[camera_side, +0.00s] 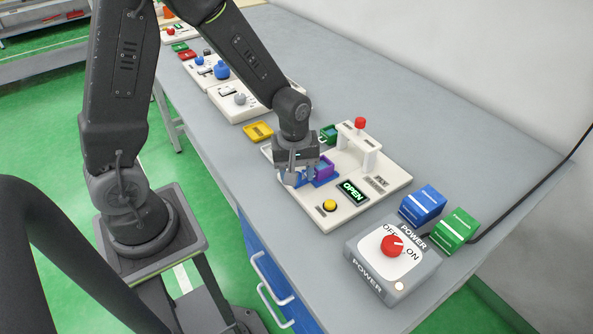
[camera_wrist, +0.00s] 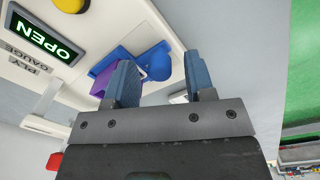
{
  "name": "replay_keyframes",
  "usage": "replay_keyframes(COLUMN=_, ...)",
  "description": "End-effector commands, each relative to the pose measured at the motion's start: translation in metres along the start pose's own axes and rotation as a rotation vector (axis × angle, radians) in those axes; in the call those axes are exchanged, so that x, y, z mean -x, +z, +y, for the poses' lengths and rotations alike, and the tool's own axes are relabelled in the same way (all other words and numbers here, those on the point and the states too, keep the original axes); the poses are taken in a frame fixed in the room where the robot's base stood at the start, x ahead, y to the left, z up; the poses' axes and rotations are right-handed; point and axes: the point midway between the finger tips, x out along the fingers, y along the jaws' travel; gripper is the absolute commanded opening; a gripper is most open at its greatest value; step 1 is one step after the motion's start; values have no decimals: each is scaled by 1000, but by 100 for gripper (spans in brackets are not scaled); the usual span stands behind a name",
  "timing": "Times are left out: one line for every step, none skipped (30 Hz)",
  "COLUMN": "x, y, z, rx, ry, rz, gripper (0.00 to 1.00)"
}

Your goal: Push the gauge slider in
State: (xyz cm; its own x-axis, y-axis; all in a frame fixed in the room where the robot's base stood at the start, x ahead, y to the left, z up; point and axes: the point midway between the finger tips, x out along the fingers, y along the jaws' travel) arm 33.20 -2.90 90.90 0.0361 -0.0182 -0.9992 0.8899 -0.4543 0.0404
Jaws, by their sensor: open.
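The white gauge panel (camera_side: 385,186) lies on the bench, with a lit green "OPEN" display (camera_side: 352,191) and a yellow button (camera_side: 329,205). My gripper (camera_side: 296,177) is low over the panel's left part; in the wrist view its two blue-grey fingers (camera_wrist: 160,82) are apart. A blue slider-like part with a rounded end (camera_wrist: 156,62) shows beyond and between the fingers; I cannot tell whether they touch it. A purple block (camera_wrist: 102,80) sits beside it, partly behind one finger, and also shows in the side view (camera_side: 324,169). The fingers hide part of both.
A white bridge with a red knob (camera_side: 360,123) stands at the panel's back, with a green piece (camera_side: 329,134) near it. A yellow tray (camera_side: 258,132) lies to the left. Blue (camera_side: 423,204) and green (camera_side: 456,230) boxes and a grey power switch box (camera_side: 392,262) stand to the right.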

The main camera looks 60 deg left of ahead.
Motion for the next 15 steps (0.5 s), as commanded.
replay_keyframes(x=-1, y=0, z=0, rx=0, ry=0, rz=0, gripper=49)
replay_keyframes(x=-1, y=0, z=0, rx=0, ry=0, rz=0, gripper=49)
replay_keyframes(x=0, y=0, z=0, rx=0, ry=0, rz=0, gripper=49)
replay_keyframes(x=0, y=0, z=0, rx=0, ry=0, rz=0, gripper=49)
replay_keyframes(x=0, y=0, z=0, rx=0, ry=0, rz=0, gripper=49)
replay_keyframes(x=0, y=0, z=0, rx=0, ry=0, rz=0, gripper=49)
replay_keyframes(x=0, y=0, z=0, rx=0, ry=0, rz=0, gripper=47)
replay_keyframes(x=0, y=0, z=0, rx=0, ry=0, rz=0, gripper=45)
replay_keyframes(x=0, y=0, z=0, rx=0, ry=0, rz=0, gripper=41)
replay_keyframes(x=0, y=0, z=0, rx=0, ry=0, rz=0, gripper=38)
replay_keyframes(x=0, y=0, z=0, rx=0, ry=0, rz=0, gripper=35)
replay_keyframes(x=0, y=0, z=0, rx=0, ry=0, rz=0, gripper=31)
replay_keyframes(x=0, y=0, z=0, rx=0, ry=0, rz=0, gripper=28)
replay_keyframes(x=0, y=0, z=0, rx=0, ry=0, rz=0, gripper=25)
replay_keyframes(x=0, y=0, z=0, rx=0, ry=0, rz=0, gripper=22)
